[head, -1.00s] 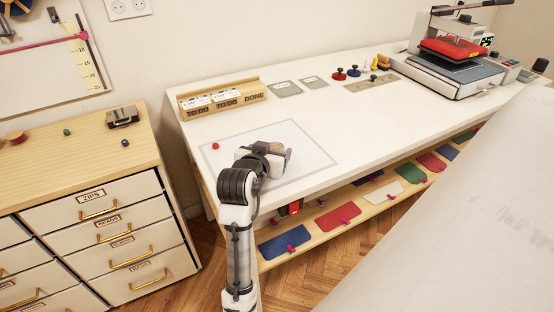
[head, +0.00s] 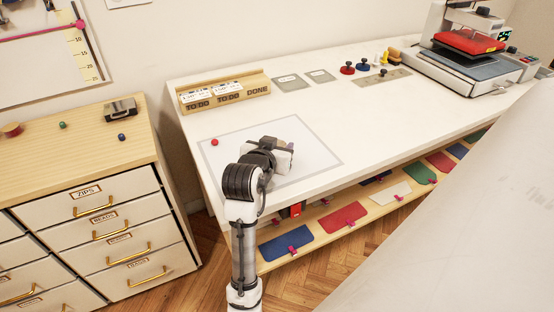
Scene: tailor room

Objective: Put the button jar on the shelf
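My gripper (head: 283,152) is over the pale outlined mat (head: 315,152) on the white table, seen from behind. My own wrist hides its fingertips, so I cannot tell whether they are open or shut. No button jar is clearly visible; a tan round top and a purplish patch showed at the gripper earlier, and only a small greyish-purple sliver shows beyond it now. A wooden shelf (head: 318,232) runs under the table's front edge and bears coloured flat pieces with pink clips.
A small red ball (head: 215,142) lies on the mat's left. A wooden card holder (head: 225,94) stands behind it. A heat press (head: 470,60) and stamps (head: 347,69) are at the back right. A drawer cabinet (head: 95,170) stands left. The table's middle is clear.

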